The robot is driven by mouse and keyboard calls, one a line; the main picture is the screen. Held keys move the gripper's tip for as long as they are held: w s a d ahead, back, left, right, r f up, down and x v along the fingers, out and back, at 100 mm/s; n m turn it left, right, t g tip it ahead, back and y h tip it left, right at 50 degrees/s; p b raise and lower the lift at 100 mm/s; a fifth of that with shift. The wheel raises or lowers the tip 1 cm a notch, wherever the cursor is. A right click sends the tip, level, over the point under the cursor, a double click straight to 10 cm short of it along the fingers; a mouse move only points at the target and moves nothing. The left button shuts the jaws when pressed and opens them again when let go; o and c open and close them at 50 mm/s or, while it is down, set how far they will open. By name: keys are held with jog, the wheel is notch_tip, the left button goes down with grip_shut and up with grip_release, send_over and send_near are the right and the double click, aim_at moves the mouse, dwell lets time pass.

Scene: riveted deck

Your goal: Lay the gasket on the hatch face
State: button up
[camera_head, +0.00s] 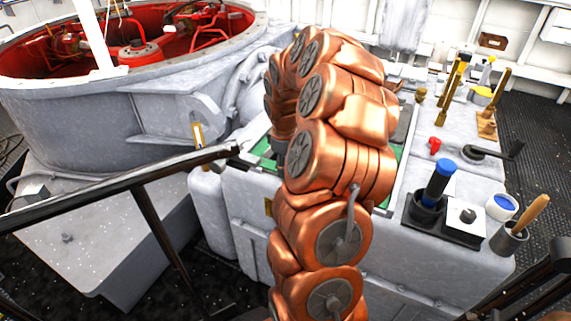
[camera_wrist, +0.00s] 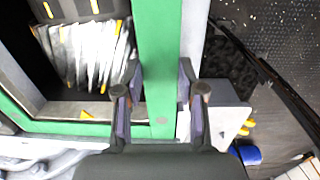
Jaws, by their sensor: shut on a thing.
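The gasket appears as a green frame (camera_wrist: 160,45) in the wrist view, with one broad side running between my fingers and a corner below left. My gripper (camera_wrist: 160,92) is shut on that green side. Inside the frame lie a pale rim (camera_wrist: 70,111) with a yellow triangle mark, which looks like the hatch face, and a dark opening with papers. I cannot tell whether the gasket touches the rim. In the head view, green strips (camera_head: 396,152) show on the grey housing beside my copper arm, which hides the gripper and most of the opening.
A large grey drum (camera_head: 70,105) with red fittings stands at the left. A black railing (camera_head: 125,184) crosses in front. The right bench holds a crank (camera_head: 490,153), a blue-handled tool (camera_head: 438,180), a tape roll (camera_head: 501,206) and a cup (camera_head: 509,238) with a wooden handle.

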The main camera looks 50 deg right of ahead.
jog(key=o, duration=1.1)
jog(key=shift+a+r, duration=0.15)
jog(key=shift+r, duration=2.85)
jog(key=shift+a+r, duration=0.1)
jog(key=shift+r, duration=2.85)
